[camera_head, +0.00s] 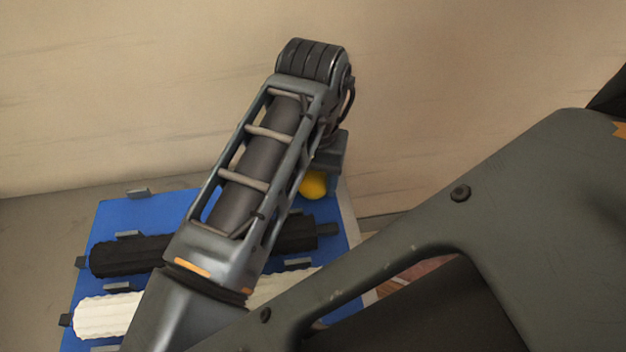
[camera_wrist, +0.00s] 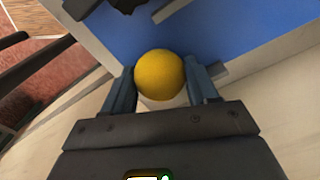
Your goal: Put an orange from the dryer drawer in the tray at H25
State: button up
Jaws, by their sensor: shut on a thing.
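My gripper (camera_wrist: 162,88) is shut on a round yellow-orange orange (camera_wrist: 158,72), with one finger on each side of it. In the head view the orange (camera_head: 313,184) shows just below my gripper (camera_head: 326,168), at the back right corner of a blue panel (camera_head: 115,215). The blue panel also fills the upper part of the wrist view (camera_wrist: 235,38). I cannot tell whether the orange touches the panel. Neither a drawer nor a label reading H25 can be made out.
A black ribbed roller (camera_head: 125,256) and a white ribbed roller (camera_head: 107,315) lie across the blue panel, partly hidden by my arm. Small grey brackets (camera_head: 138,194) stand along them. A beige wall (camera_head: 120,90) rises close behind. A reddish surface (camera_wrist: 40,70) shows at left in the wrist view.

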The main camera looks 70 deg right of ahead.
aim_at(313, 175)
jog(key=c, duration=0.4)
notch_tip(313, 175, up, 9)
jog(key=shift+r+p, duration=0.15)
jog(key=shift+p, duration=0.35)
jog(key=shift+r, duration=0.35)
